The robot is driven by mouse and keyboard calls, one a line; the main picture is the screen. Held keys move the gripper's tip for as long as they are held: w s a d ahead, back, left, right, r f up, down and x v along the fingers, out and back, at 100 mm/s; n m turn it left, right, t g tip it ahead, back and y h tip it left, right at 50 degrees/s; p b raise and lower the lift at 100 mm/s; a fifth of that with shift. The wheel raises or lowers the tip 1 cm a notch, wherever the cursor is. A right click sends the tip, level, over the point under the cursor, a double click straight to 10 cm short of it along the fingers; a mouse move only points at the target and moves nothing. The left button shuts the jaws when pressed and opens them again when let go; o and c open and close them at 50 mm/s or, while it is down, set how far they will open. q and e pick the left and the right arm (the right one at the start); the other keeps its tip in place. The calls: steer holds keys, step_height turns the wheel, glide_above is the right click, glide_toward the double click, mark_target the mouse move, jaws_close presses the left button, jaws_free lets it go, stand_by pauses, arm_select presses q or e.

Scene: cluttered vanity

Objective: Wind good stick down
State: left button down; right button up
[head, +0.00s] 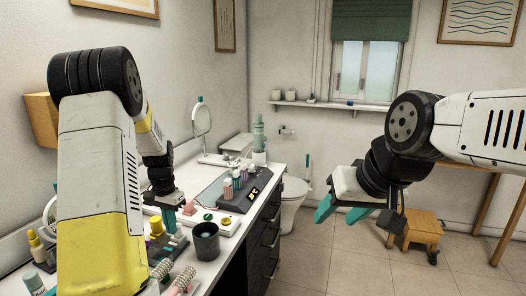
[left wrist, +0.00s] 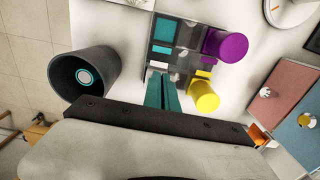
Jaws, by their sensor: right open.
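In the head view, several small upright sticks with pink, white and green parts (head: 231,184) stand on a dark tray (head: 208,198) on the vanity. Which one is the good stick I cannot tell. My left gripper (head: 168,222) points down over the nearer counter, left of a dark cup (head: 205,254). In the left wrist view its teal fingers (left wrist: 164,88) lie side by side, with no object visible between them, over a dark compartmented organizer (left wrist: 148,62). My right gripper (head: 338,212) is open and empty, in the air right of the vanity.
In the left wrist view, a purple cylinder (left wrist: 226,45) and a yellow cylinder (left wrist: 204,97) stand close right of the fingers; the dark cup (left wrist: 82,76) is left. A round mirror (head: 202,118) stands behind. A wooden stool (head: 416,230) is on open floor at right.

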arm_select(q)
steer(key=shift+w+a, duration=0.15)
steer(key=shift+w, duration=0.05)
stand_by(0.5)
steer(key=shift+s+a, duration=0.25)
steer(key=shift+s, duration=0.05)
step_height(320, 180, up, 6)
stand_by(0.4)
steer(key=shift+s+d+f+n, duration=0.1)
steer(key=shift+d+f+n, duration=0.4)
steer(key=shift+f+n, duration=0.5)
steer(key=shift+s+d+f+n, duration=0.15)
steer(key=shift+d+f+n, duration=0.3)
steer(key=shift+f+n, duration=0.6)
steer(key=shift+s+d+f+n, duration=0.1)
steer(key=shift+d+f+n, duration=0.4)
steer(key=shift+f+n, duration=0.5)
